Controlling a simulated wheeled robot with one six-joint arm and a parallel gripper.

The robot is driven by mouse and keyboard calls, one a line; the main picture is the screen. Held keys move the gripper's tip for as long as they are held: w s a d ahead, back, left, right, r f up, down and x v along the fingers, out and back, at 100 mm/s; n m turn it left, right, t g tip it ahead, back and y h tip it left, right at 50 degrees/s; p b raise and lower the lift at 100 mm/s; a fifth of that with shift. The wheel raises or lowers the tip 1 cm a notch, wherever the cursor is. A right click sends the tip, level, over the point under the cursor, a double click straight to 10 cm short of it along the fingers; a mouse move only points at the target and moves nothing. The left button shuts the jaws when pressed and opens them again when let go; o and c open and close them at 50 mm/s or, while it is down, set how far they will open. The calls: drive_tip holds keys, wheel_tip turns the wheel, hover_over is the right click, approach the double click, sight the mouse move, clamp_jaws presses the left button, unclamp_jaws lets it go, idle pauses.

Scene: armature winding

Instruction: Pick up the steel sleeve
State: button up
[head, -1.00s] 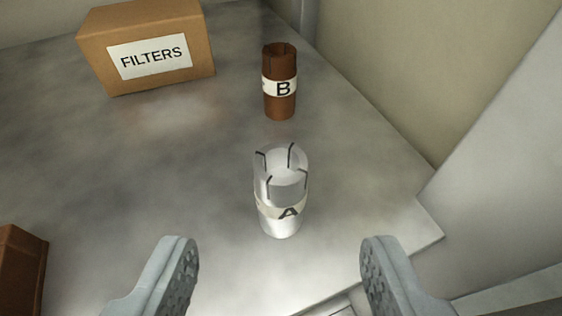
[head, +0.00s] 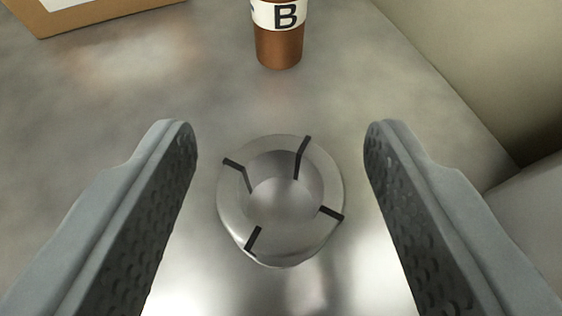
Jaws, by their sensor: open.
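The steel sleeve (head: 232,212) is a shiny silver cylinder with dark slots around its rim. It stands upright on the grey metal surface and I see it from above, looking at its open top. Its label A is hidden from this angle. My gripper (head: 280,140) is open, with one grey finger to the left of the sleeve and one to the right. There is a gap between each finger and the sleeve, and nothing is held.
A copper-brown sleeve (head: 279,46) labelled B stands behind the steel sleeve, cut off by the top edge. A cardboard box (head: 110,19) is at the upper left. A beige wall (head: 480,70) rises at the right. The surface (head: 90,120) to the left is clear.

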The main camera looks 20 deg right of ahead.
sight(278, 189)
drive_tip(key=c, duration=1.1)
drive_tip(key=shift+o, duration=0.2)
drive_tip(key=shift+r, duration=1.8)
drive_tip(key=s+a, duration=0.3)
drive_tip(key=s, duration=0.5)
drive_tip(key=s+a, duration=0.3)
drive_tip(key=s, duration=0.6)
drive_tip(key=shift+a, duration=0.15)
